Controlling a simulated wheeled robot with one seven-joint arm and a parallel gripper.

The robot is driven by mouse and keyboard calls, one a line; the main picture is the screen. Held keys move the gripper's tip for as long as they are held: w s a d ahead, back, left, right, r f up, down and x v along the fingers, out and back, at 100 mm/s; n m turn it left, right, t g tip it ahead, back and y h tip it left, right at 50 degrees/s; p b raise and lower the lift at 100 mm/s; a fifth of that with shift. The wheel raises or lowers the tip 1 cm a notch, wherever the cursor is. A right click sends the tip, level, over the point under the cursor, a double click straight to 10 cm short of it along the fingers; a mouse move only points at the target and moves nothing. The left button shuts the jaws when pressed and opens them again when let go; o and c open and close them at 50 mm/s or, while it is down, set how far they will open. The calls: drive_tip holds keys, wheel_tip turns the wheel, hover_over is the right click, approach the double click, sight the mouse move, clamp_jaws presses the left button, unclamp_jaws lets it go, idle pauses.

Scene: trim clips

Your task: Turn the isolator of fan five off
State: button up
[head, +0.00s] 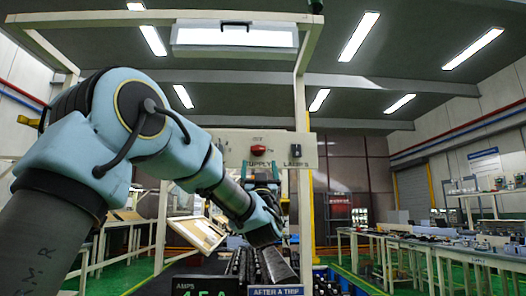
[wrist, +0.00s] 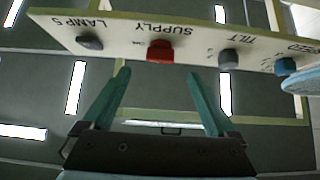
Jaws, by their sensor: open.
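No label reading fan five shows in either view, so I cannot tell which control, if any, is its isolator. A pale control panel (head: 225,146) carries a red knob (head: 258,150) over the word SUPPLY and a grey knob (head: 296,149) over LAMPS. In the wrist view the panel is upside down, with the red SUPPLY knob (wrist: 160,51), the grey LAMPS knob (wrist: 90,43), a grey TILT knob (wrist: 228,59) and a blue knob (wrist: 285,66). My gripper (wrist: 156,72) is open and empty, its fingers pointing toward the panel, apart from the knobs.
Below my arm are dark ribbed parts (head: 280,264), an AMPS sign (head: 205,286) and an AFTER A TRIP sign (head: 277,291). A pale frame post (head: 305,200) stands right of my arm. Workbenches (head: 430,245) line the right side.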

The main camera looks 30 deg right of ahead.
sight(258, 151)
drive_tip(key=p+x, duration=0.4)
drive_tip(key=x, duration=0.5)
drive_tip(key=shift+a, duration=0.1)
drive_tip(key=shift+c, duration=0.2)
drive_tip(key=c, duration=1.3)
